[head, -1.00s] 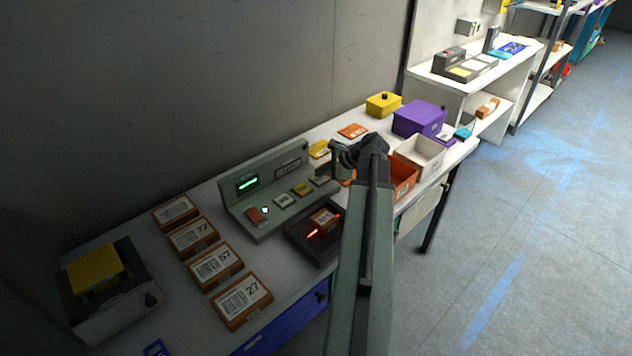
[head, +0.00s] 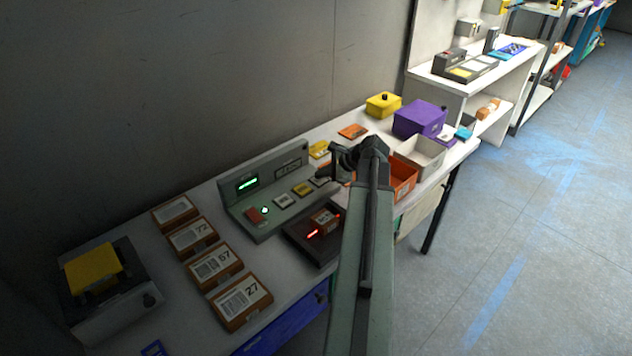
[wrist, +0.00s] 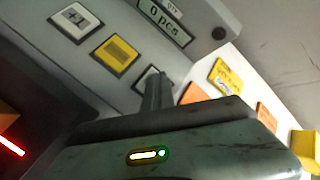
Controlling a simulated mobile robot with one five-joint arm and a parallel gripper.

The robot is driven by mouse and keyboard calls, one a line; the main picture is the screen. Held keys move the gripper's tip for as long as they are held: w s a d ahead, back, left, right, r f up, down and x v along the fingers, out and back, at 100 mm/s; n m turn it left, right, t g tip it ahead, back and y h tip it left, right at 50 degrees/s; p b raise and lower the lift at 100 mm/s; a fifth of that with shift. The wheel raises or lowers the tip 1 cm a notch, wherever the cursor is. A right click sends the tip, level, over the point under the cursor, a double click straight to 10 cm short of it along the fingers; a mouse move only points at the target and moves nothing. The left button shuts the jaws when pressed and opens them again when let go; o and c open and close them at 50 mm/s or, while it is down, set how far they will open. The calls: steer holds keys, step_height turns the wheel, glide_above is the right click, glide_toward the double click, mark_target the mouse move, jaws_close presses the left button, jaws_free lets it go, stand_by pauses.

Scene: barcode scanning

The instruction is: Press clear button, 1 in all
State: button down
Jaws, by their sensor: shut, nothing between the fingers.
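The grey console (head: 262,222) has a red button (head: 256,215), a white button (head: 283,201), a yellow button (head: 302,190) and a pale button (head: 318,182) in a row. In the wrist view the white button (wrist: 76,21) carries a plus-one mark and the yellow button (wrist: 116,53) has dark lines. The pale button (wrist: 147,78) is partly hidden behind my gripper (wrist: 157,88). I cannot read which is the clear button. In the head view my gripper (head: 326,177) is shut and empty, close to the pale button; contact cannot be told.
A dark scanner plate (head: 303,246) bears a small box (head: 324,220) and a red light line. An orange bin (head: 403,180) and a white bin (head: 420,158) stand right. Several labelled boxes lie left of the console.

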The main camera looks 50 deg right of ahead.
mark_target(322, 180)
steer(key=shift+r+p, duration=0.85)
step_height(322, 180, up, 5)
steer(key=p, duration=0.5)
steer(key=shift+r, duration=0.1)
stand_by(0.5)
